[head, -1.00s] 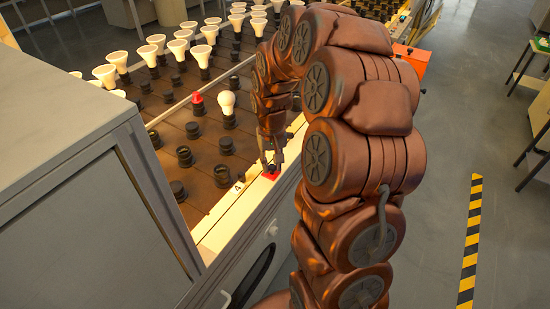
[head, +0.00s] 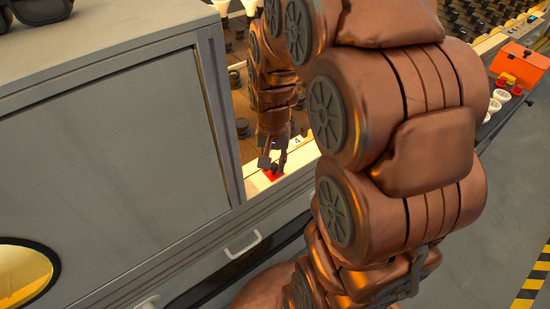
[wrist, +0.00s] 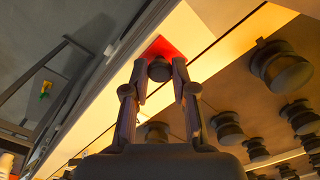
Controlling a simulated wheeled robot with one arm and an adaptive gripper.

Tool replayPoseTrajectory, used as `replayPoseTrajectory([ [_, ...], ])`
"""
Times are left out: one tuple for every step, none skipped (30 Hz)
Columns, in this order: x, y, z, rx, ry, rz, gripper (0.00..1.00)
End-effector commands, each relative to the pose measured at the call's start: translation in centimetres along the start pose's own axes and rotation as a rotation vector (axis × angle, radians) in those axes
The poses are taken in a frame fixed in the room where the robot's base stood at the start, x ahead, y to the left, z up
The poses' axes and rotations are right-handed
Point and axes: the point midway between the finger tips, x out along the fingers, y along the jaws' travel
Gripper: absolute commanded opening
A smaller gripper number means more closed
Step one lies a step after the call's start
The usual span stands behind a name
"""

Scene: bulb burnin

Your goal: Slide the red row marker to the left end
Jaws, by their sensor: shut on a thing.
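The red row marker (head: 270,176) sits on the cream ledge (head: 255,185) along the front of the socket rack, close to the grey cabinet at the left. It also shows in the wrist view (wrist: 160,46) as a red plate with a black knob on it. My gripper (head: 274,166) reaches down to it. In the wrist view, my gripper's two fingers (wrist: 160,76) are shut on the black knob, one on each side. In the head view my arm hides much of the rack and of the ledge to the right.
A grey cabinet (head: 110,130) stands close to the left of my gripper. Dark sockets (wrist: 280,68) stand on the rack beside the ledge. A black "4" (head: 298,140) is on the ledge, right of the marker. An orange box (head: 520,65) is at the far right.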

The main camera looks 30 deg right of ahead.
Motion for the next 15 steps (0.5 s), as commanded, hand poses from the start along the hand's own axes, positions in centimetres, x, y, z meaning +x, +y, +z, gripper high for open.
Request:
replayPoseTrajectory([
  [-0.03,-0.19,0.16,0.002,-0.003,-0.004,0.00],
  [-0.03,-0.22,0.18,0.002,-0.003,-0.005,0.00],
  [-0.03,-0.26,0.21,0.002,-0.003,-0.005,0.00],
  [-0.04,-0.28,0.23,0.001,-0.004,-0.006,0.00],
  [-0.04,-0.31,0.24,0.001,-0.004,-0.006,0.00],
  [-0.04,-0.34,0.27,0.001,-0.005,-0.006,0.00],
  [-0.04,-0.37,0.28,0.000,-0.005,-0.007,0.00],
  [-0.04,-0.39,0.30,0.000,-0.005,-0.007,0.00],
  [-0.04,-0.41,0.32,0.000,-0.006,-0.007,0.00],
  [-0.04,-0.43,0.34,0.000,-0.006,-0.008,0.00],
  [-0.04,-0.45,0.35,0.000,-0.006,-0.008,0.29],
  [-0.04,-0.44,0.35,0.000,-0.006,-0.008,0.33],
  [-0.04,-0.43,0.34,0.000,-0.006,-0.008,0.36],
  [-0.04,-0.41,0.33,0.000,-0.006,-0.007,0.40],
  [-0.04,-0.37,0.29,0.000,-0.005,-0.007,0.44],
])
